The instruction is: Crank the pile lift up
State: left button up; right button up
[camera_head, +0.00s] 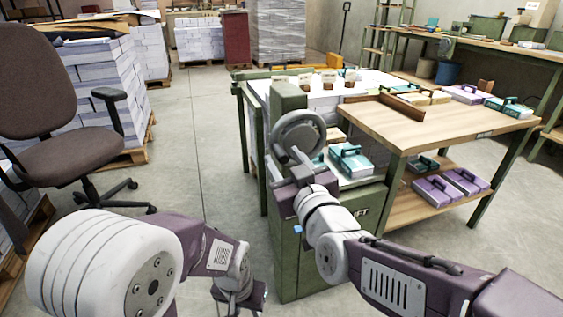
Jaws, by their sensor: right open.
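The pile lift (288,265) is a green machine with an upright post, in the middle of the head view. Its grey round handwheel (300,121) is on the upper part. My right gripper (292,172) is at the wheel's lower edge, open; whether it touches the wheel or a crank handle is hidden by the gripper itself. My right arm covers part of the lift's front and its label. My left gripper (240,298) is low in front of the lift, apart from the wheel, pointing down; its fingers are too unclear to judge.
A wooden-topped table (455,125) with teal and purple clamp-like boxes adjoins the lift on the right. An office chair (60,155) and pallets of stacked paper (105,75) stand at the left. The floor between chair and lift is clear.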

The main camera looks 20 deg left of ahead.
jog(key=shift+x, duration=1.1)
grip_shut()
dwell(0.6)
